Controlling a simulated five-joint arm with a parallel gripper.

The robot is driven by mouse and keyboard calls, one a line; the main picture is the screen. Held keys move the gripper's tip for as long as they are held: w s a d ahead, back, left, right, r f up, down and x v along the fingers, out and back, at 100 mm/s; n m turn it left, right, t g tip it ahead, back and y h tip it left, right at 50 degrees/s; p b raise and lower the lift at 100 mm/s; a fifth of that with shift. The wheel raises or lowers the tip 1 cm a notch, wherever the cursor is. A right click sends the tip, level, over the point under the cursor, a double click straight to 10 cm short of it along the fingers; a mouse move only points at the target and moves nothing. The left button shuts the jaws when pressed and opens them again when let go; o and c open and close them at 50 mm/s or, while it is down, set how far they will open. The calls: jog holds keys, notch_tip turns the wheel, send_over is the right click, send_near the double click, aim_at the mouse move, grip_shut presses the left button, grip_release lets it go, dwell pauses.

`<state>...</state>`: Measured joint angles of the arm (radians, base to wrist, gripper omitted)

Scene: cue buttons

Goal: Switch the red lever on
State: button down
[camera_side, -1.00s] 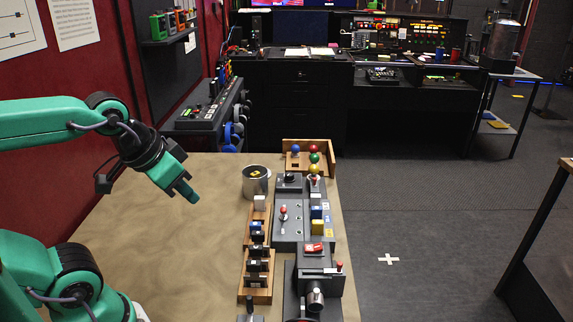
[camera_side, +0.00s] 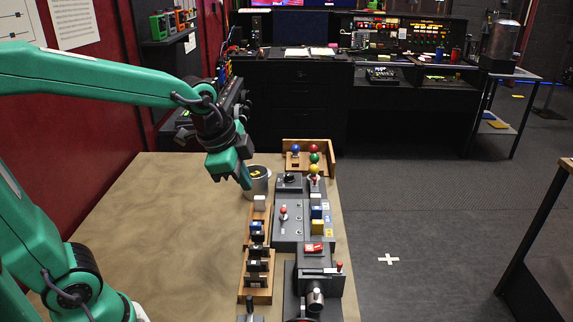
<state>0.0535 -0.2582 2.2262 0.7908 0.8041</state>
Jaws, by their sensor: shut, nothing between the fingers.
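A small lever with a red knob (camera_side: 283,210) stands on the grey control panel (camera_side: 288,232) near the table's right side. Other red-tipped parts show at the panel's far end (camera_side: 316,181) and on the near grey device (camera_side: 339,266); I cannot tell for sure which one is the red lever, or their switch positions. My gripper (camera_side: 246,183) is shut and empty. In the picture it points down in front of the metal cup (camera_side: 262,182), up and left of the red-knobbed lever and apart from it.
A wooden rack (camera_side: 257,275) with dark blocks lies left of the panel. A red rocker switch (camera_side: 313,247) sits on the panel's near side. A wooden tray (camera_side: 325,150) with coloured balls stands at the back. The table's left part (camera_side: 170,220) is bare.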

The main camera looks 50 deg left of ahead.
aim_at(284, 213)
jog(key=w+d+f+m+g, duration=0.1)
jog(key=w+d+f+m, duration=0.1)
jog(key=w+f+m, duration=0.5)
jog(key=w+m, duration=0.1)
jog(key=w, duration=0.2)
jog(key=shift+d+f+m, duration=0.15)
jog(key=shift+d+m, duration=0.2)
jog(key=shift+m, duration=0.05)
jog(key=shift+f, duration=0.1)
jog(key=x, duration=1)
jog(key=shift+d, duration=0.15)
jog(key=shift+a+r, duration=0.2)
jog(key=shift+a, duration=0.3)
jog(key=shift+a+r, duration=0.2)
jog(key=shift+a, duration=0.35)
jog(key=shift+s+a+r, duration=0.1)
jog(key=shift+a+r, duration=0.15)
jog(key=shift+a, duration=0.65)
